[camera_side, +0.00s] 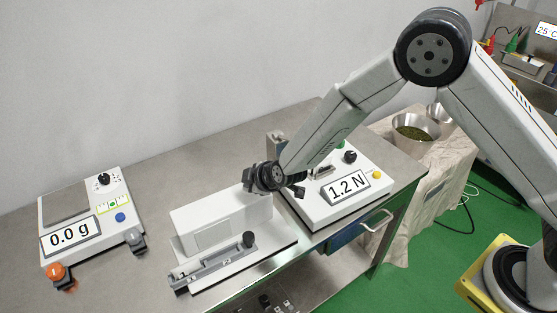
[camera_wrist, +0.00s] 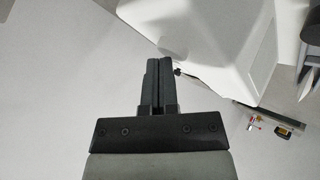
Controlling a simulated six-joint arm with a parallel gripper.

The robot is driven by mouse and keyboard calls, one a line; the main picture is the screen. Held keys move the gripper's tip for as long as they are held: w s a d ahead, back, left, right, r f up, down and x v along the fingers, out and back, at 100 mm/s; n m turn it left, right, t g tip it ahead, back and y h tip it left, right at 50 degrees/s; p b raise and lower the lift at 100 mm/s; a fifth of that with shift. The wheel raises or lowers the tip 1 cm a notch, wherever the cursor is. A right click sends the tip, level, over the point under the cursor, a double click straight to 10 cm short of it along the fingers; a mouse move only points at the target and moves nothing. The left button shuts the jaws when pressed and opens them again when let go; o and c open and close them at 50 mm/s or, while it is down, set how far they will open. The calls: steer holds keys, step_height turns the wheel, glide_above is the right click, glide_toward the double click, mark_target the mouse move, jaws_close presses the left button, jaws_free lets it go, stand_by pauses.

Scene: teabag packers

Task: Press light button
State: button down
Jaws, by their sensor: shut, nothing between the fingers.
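My gripper (camera_wrist: 158,62) is shut and empty; its two dark fingers lie side by side in the wrist view. In the side view my dark wrist is just above the right end of the white housing (camera_side: 205,222), and the fingertips are hard to make out. In the wrist view a white housing (camera_wrist: 215,35) lies right of the fingers; whether they touch it is unclear. No button is clearly marked as the light button. A blue button (camera_side: 120,217) sits on the 0.0 g scale (camera_side: 47,213). A yellow button (camera_side: 303,196) and a green one (camera_side: 339,145) are on the 1.2 N instrument (camera_side: 350,205).
An orange knob (camera_side: 56,272) stands at the scale's front. A grey rail with a black knob (camera_side: 248,239) runs before the white housing. A metal bowl (camera_side: 418,128) of green leaves stands at the back right. Bare table (camera_side: 150,185) lies between scale and housing.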

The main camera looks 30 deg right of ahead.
steer(key=shift+f, duration=0.2)
steer(key=shift+r, duration=0.6)
stand_by(0.4)
steer(key=shift+r, duration=2.85)
